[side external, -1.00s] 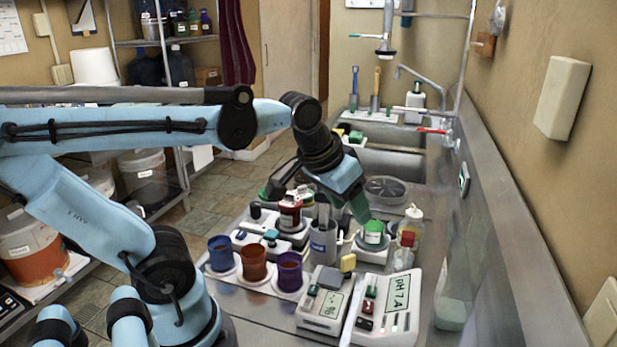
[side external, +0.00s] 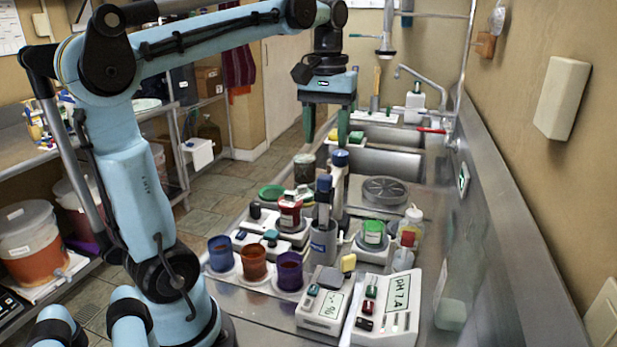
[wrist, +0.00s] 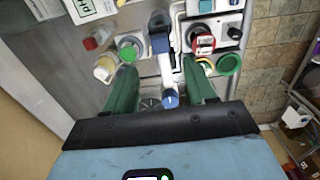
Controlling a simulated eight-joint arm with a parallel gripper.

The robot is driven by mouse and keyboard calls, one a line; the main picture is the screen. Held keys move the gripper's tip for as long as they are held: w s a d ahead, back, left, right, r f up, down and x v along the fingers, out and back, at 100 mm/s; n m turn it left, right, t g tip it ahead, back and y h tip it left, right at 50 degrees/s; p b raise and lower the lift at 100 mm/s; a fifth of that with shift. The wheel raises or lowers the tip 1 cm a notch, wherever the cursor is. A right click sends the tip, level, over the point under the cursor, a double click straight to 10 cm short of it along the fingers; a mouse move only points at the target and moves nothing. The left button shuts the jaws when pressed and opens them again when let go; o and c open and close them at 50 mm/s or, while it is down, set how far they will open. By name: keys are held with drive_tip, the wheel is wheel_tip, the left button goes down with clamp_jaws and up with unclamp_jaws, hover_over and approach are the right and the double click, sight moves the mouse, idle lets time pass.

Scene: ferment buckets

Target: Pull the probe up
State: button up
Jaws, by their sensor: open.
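Two upright blue-capped probes show in the side view. The nearer probe (side external: 324,190) stands in a grey labelled holder (side external: 322,245). The other probe (side external: 340,165) stands just behind it, and its lower end is hidden. My gripper (side external: 326,138) points down with its green fingers apart, just above the rear probe's cap and not visibly touching it. In the wrist view, a round blue cap (wrist: 169,98) shows between the spread fingers of my gripper (wrist: 159,68). The nearer probe (wrist: 159,36) shows beyond it. Nothing is held.
A green-lidded jar (side external: 373,234), a red-labelled jar (side external: 290,212) and a squat bottle (side external: 411,222) stand close around the probes. Blue (side external: 221,254), brown (side external: 253,262) and purple (side external: 289,270) cups and a pH meter (side external: 385,310) are in front. The sink lies behind.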

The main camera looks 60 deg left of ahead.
sight(325, 176)
wheel_tip(325, 176, down, 9)
drive_tip(key=shift+r, duration=0.15)
idle(0.4)
clamp_jaws()
